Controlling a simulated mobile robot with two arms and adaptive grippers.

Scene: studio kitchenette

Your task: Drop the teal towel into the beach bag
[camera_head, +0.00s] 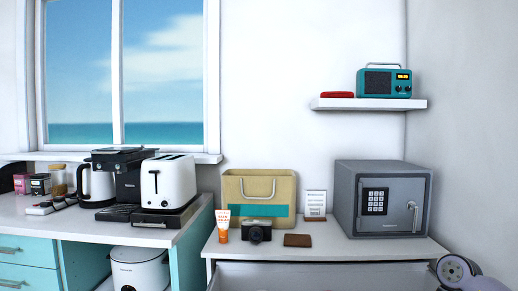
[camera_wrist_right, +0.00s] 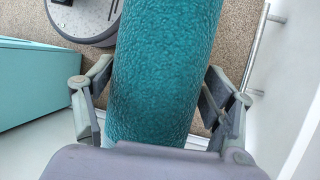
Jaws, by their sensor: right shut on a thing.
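The beach bag (camera_head: 234,190) is beige with a teal band and a pale handle, and stands upright at the back left of the white dresser top. The teal towel (camera_wrist_right: 165,60) is a rolled cylinder in the right wrist view. My right gripper (camera_wrist_right: 158,118) is shut on it, with a finger on either side. The towel's lower end is hidden behind the gripper body. My left gripper is not in view.
In front of the bag stand an orange-and-white tube (camera_head: 222,226) and a camera (camera_head: 256,232). A brown wallet (camera_head: 297,240) and a small sign (camera_head: 315,205) are right of it, then a grey safe (camera_head: 366,205). A toaster (camera_head: 167,182) stands on the left counter.

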